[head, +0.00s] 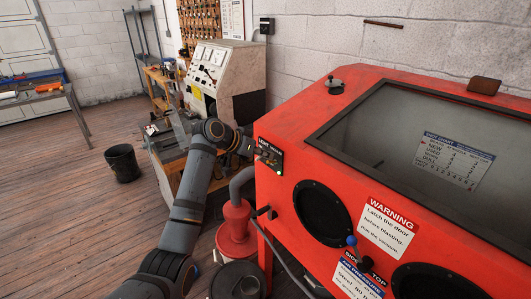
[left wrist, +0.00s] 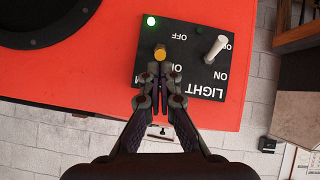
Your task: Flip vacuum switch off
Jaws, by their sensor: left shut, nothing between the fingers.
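The black switch panel (head: 269,155) is on the left end of the red cabinet's front. In the left wrist view the panel (left wrist: 190,85) appears upside down, with ON and OFF marks. The vacuum switch (left wrist: 160,53) shows as an orange-tipped lever just beyond my fingertips; its lower part is hidden. A green lamp (left wrist: 151,20) beside it is lit. My left gripper (head: 248,148) is at the panel's left edge in the head view. Its fingers (left wrist: 160,75) are shut and empty, in line with the vacuum switch; contact cannot be told. My right gripper is not in view.
The light switch (left wrist: 216,48), a pale lever, stands close beside the vacuum switch. The red cabinet (head: 283,211) fills the right side, with a glove port (head: 322,213) and a warning sign (head: 386,229). A red canister (head: 237,225) stands below the panel. A black bucket (head: 123,163) is on the floor.

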